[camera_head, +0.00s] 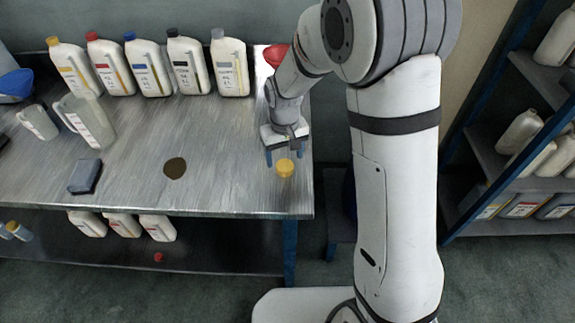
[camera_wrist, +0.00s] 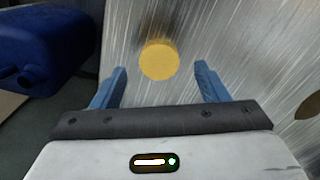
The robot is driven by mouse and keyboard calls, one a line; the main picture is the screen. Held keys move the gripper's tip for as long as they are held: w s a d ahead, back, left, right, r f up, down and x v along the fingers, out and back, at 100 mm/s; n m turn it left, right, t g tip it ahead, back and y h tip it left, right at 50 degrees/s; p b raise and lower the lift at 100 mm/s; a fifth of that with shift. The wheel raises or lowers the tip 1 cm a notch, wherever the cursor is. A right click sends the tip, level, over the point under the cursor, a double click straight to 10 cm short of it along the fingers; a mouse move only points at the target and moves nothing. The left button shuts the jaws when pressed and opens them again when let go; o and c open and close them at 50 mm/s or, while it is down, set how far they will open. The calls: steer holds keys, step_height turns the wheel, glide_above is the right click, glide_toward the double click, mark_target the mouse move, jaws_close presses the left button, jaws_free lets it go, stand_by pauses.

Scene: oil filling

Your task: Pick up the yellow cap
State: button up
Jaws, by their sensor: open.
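The yellow cap (camera_head: 285,168) lies on the metal table (camera_head: 225,190) near its front right corner. In the wrist view the yellow cap (camera_wrist: 159,60) is a round disc, roughly centred between the fingers and a little beyond their tips. My gripper (camera_head: 283,155) is above the table, just behind the cap in the head view. In the wrist view the two blue fingers of my gripper (camera_wrist: 160,70) are spread apart with nothing between them touching the cap. I cannot tell the exact height of the fingers above the table.
Several oil bottles (camera_head: 148,68) stand along the table's back edge. A red funnel (camera_head: 275,55) is partly behind my arm. A blue container (camera_wrist: 40,45) shows beside the table.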

mark_target(285, 166)
steer(key=shift+w+f, duration=0.15)
steer(key=shift+f, duration=1.75)
steer(key=shift+c, duration=0.6)
steer(key=c, duration=0.9)
